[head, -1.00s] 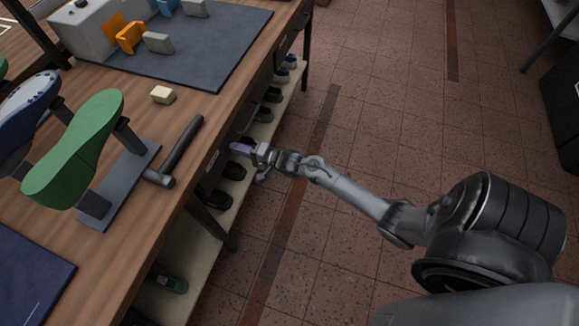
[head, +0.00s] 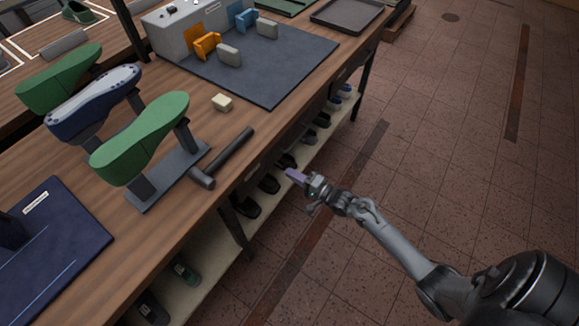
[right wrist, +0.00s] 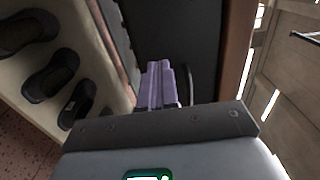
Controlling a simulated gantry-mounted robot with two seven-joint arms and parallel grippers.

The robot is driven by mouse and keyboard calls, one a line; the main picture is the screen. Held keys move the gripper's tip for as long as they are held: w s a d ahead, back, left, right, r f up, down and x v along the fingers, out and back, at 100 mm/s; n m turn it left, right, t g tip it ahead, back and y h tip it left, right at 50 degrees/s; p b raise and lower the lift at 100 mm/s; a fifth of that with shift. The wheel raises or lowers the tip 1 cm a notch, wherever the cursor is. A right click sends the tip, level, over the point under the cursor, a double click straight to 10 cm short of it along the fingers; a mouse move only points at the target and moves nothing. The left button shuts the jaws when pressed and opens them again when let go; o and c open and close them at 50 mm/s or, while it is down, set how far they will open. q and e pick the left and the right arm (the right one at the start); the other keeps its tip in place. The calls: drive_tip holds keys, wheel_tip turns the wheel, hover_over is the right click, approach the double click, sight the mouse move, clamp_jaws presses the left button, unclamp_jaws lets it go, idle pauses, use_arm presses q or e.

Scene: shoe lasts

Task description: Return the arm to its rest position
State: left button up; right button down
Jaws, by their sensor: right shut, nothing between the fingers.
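My right gripper (head: 295,176) is beside the front of the wooden workbench (head: 125,100), over the floor and lower than the bench top. Its purple fingers are together and hold nothing. They also show in the right wrist view (right wrist: 160,84), in front of a dark panel of the bench. My right arm (head: 400,248) reaches in from the lower right. My left gripper is not in the head view.
Green and blue lasts (head: 140,138) stand on the bench beside a hammer (head: 222,157). A grey mat (head: 265,85) lies farther back. Shoes (head: 245,206) line the lower shelf. The tiled floor (head: 440,130) on the right is clear.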

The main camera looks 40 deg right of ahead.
drive_tip(key=s+f+p, duration=0.1)
drive_tip(key=s+p, duration=0.1)
drive_tip(key=s, duration=0.8)
drive_tip(key=s+a+r+n+g+p, duration=0.1)
drive_tip(key=a+r+n+g, duration=0.15)
drive_tip(key=a, duration=0.45)
drive_tip(key=s+a+r+n+g, duration=0.1)
drive_tip(key=a+r+n+g, duration=0.2)
drive_tip(key=a, duration=0.4)
drive_tip(key=s+r+n+g+h, duration=0.25)
drive_tip(key=s+n+g, duration=0.2)
drive_tip(key=s, duration=0.25)
drive_tip(key=s+r+n+g+h, duration=0.2)
drive_tip(key=s+r+n+g, duration=0.15)
drive_tip(key=s+n, duration=0.25)
wheel_tip(320, 180, up, 38)
drive_tip(key=n+p, duration=0.1)
drive_tip(key=p, duration=3.7)
drive_tip(key=shift+s+d+f, duration=0.15)
drive_tip(key=shift+d, duration=0.15)
